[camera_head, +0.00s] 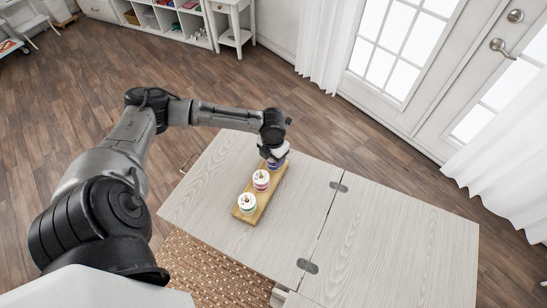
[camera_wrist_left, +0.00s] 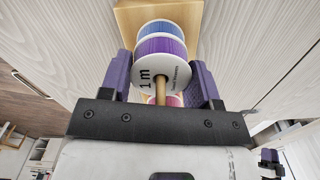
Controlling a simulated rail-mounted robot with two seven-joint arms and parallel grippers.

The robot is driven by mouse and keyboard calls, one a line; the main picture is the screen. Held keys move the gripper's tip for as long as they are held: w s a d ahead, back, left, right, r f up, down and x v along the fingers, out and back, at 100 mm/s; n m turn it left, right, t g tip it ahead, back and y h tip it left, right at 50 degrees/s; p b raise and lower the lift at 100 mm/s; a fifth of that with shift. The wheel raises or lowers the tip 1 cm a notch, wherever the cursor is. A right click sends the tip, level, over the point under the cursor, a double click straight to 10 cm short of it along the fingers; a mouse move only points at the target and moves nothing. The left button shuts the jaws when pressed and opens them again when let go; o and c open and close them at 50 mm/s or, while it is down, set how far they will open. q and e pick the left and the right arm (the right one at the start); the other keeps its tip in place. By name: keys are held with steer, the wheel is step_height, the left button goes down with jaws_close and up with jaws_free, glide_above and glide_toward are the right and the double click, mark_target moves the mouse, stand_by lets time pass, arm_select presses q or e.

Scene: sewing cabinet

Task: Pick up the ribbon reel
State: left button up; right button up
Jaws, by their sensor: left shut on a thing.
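The purple ribbon reel (camera_wrist_left: 160,50) has a white face with "1 m" on it. My left gripper (camera_head: 273,158) is shut on this reel, with one purple finger on each side of it in the left wrist view (camera_wrist_left: 162,78). A wooden peg (camera_wrist_left: 160,90) shows at the reel's centre. A blue reel (camera_wrist_left: 160,28) shows right behind it. In the head view the purple reel (camera_head: 277,164) is partly hidden by the gripper, at the far end of a wooden stand (camera_head: 268,199). I cannot tell whether it is clear of the stand. A dark part with purple pads, perhaps my right gripper (camera_wrist_left: 270,160), shows small at the wrist view's lower right.
A pink reel (camera_head: 261,180) and a green reel (camera_head: 247,203), both with white tops, stand on the same stand. The pale wood cabinet top (camera_head: 400,235) is bare to the right, with hinges (camera_head: 308,266) along its seam. A woven rug (camera_head: 205,265) lies below.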

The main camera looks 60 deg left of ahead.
arm_select(q)
steer(key=shift+c, duration=1.2)
step_height(320, 180, up, 10)
steer(key=shift+r+p, duration=0.1)
steer(key=shift+p, duration=1)
